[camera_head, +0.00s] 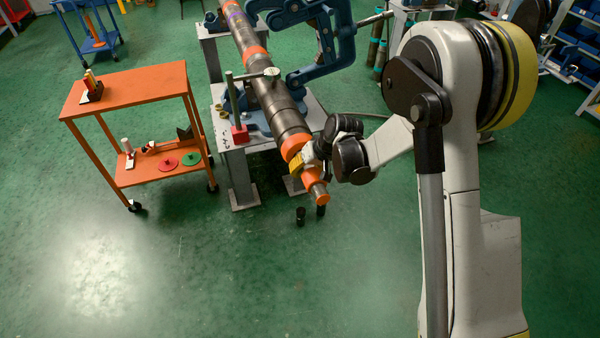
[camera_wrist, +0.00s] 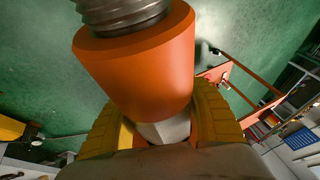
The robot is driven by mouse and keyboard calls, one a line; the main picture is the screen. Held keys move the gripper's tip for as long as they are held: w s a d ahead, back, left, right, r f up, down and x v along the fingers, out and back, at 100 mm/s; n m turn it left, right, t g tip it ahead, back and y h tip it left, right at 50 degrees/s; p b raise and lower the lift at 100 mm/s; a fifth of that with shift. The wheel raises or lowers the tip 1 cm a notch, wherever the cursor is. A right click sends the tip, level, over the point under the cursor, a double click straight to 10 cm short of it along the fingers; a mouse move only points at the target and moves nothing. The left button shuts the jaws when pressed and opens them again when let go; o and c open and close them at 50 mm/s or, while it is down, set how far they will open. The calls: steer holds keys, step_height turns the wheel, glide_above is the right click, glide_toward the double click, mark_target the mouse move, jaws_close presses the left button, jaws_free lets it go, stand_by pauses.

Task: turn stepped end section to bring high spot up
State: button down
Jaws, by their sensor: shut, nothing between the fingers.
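A long dark pipe (camera_head: 268,85) with orange bands lies in a blue vise on a metal stand. Its narrower stepped end section (camera_head: 319,193), with orange collars, points down toward the front. My gripper (camera_head: 298,165) is at this end section, close against its side. In the wrist view a large orange collar (camera_wrist: 140,65) with threaded grey metal above it fills the upper middle. The yellow fingers of my gripper (camera_wrist: 160,125) show on both sides below it; their tips are partly hidden. My gripper is shut with nothing held. A round gauge (camera_head: 271,73) on a red-based post sits over the pipe.
An orange cart (camera_head: 135,85) with small tools and red and green discs stands at left. A blue clamp frame (camera_head: 335,45) rises behind the pipe. Small black cylinders (camera_head: 300,216) stand on the floor below the pipe end. The green floor in front is clear.

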mark_target(319, 169)
steer(key=shift+w+d+r, duration=0.1)
steer(key=shift+w+r, duration=0.15)
steer(key=shift+r, duration=0.1)
steer(key=c, duration=1.1)
jaws_free()
steer(key=shift+s+d+r, duration=0.15)
steer(key=shift+s, duration=0.1)
steer(key=v, duration=1.1)
steer(key=shift+s+d+r, duration=0.1)
steer(key=shift+s+r, duration=0.15)
steer(key=shift+r, duration=0.05)
